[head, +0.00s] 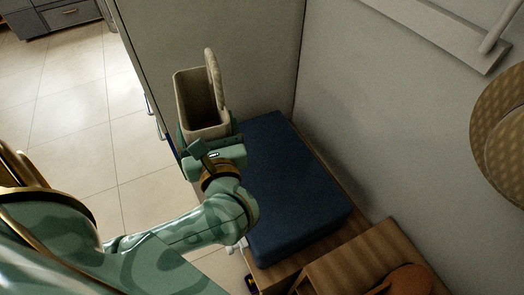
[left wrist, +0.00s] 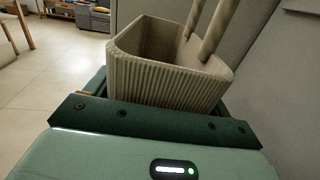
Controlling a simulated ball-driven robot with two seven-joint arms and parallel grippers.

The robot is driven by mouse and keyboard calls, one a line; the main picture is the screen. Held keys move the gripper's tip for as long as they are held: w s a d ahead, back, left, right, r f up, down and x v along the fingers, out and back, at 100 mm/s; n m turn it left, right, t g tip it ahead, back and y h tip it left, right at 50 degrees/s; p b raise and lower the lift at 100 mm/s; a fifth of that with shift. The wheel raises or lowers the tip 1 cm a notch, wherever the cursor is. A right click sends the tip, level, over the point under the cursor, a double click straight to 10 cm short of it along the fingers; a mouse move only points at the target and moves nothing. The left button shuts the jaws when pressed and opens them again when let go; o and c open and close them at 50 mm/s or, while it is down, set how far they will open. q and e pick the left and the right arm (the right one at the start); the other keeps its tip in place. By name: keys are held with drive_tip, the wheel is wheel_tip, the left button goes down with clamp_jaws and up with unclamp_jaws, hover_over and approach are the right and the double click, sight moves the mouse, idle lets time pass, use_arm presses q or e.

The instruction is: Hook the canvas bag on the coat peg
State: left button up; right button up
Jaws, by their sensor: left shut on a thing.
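The canvas bag (head: 201,106) is a beige, open-topped, box-like bag with a tall looped handle. It is upright in my left gripper (head: 209,143), above the floor edge beside the blue cushion. In the left wrist view the ribbed bag (left wrist: 163,82) stands just beyond the dark green jaw of my left gripper (left wrist: 160,108), its handle rising at the right. The left gripper is shut on the bag; its fingertips are partly hidden. The coat peg (head: 497,32) is a pale rod on a white wall rail (head: 440,30), upper right, well apart from the bag. My right gripper is not in view.
A blue cushion (head: 290,195) lies on a wooden bench right of my left arm. A wooden box (head: 345,262) stands at the lower right. A round woven hat-like thing (head: 503,125) is on the right wall. A grey panel (head: 215,35) stands behind the bag.

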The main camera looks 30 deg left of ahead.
use_arm(q)
drive_tip(key=shift+s+a+f, duration=0.25)
drive_tip(key=shift+s+f, duration=0.1)
drive_tip(key=shift+f, duration=0.05)
